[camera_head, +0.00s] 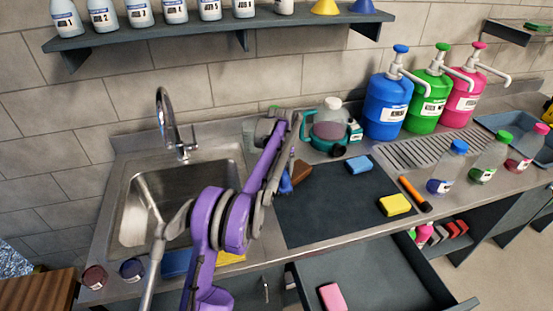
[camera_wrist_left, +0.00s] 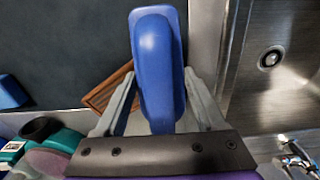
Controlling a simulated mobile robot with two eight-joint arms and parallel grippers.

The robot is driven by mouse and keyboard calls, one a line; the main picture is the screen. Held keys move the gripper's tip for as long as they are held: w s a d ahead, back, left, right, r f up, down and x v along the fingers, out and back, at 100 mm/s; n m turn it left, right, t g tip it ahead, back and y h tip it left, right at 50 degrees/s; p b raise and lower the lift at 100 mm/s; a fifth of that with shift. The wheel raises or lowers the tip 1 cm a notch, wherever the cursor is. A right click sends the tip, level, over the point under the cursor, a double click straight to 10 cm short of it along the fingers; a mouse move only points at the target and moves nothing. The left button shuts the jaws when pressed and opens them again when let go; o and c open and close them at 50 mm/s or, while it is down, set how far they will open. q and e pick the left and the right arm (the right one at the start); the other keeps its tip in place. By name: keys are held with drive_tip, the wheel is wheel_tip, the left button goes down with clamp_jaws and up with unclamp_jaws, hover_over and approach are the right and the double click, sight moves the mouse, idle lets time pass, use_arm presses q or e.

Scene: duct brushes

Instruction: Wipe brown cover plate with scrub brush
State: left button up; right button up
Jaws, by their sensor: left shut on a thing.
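My left gripper (camera_wrist_left: 160,90) is shut on a blue scrub brush (camera_wrist_left: 155,50), with a finger on each side of it. In the head view the brush (camera_head: 286,184) shows only as a small blue patch beside my purple arm. The brown cover plate (camera_wrist_left: 104,92) has slats and lies at the edge of the dark mat, partly hidden by a finger and the brush. In the head view the plate (camera_head: 302,171) lies just right of the gripper. I cannot tell whether brush and plate touch. My right gripper is not in view.
A sink (camera_head: 142,205) with a tap is at the left. The dark mat (camera_head: 325,210) holds a blue sponge (camera_head: 359,165) and a yellow sponge (camera_head: 395,204). A teal container (camera_head: 330,130) stands behind it. Pump bottles (camera_head: 388,105) stand at the back right. A drawer (camera_head: 375,280) is open in front.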

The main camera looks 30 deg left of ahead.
sight(281, 165)
use_arm(q)
wheel_tip(281, 165, up, 4)
drive_tip(key=shift+f+p, duration=0.15)
drive_tip(key=shift+p, duration=0.4)
drive_tip(key=shift+w+r, duration=0.2)
drive_tip(key=shift+r, duration=0.4)
drive_tip(key=shift+s+r+p, duration=0.2)
drive_tip(key=shift+r+p, duration=0.35)
drive_tip(key=shift+r, duration=1)
drive_tip(key=shift+w+r+p, duration=0.1)
drive_tip(key=shift+p, duration=0.2)
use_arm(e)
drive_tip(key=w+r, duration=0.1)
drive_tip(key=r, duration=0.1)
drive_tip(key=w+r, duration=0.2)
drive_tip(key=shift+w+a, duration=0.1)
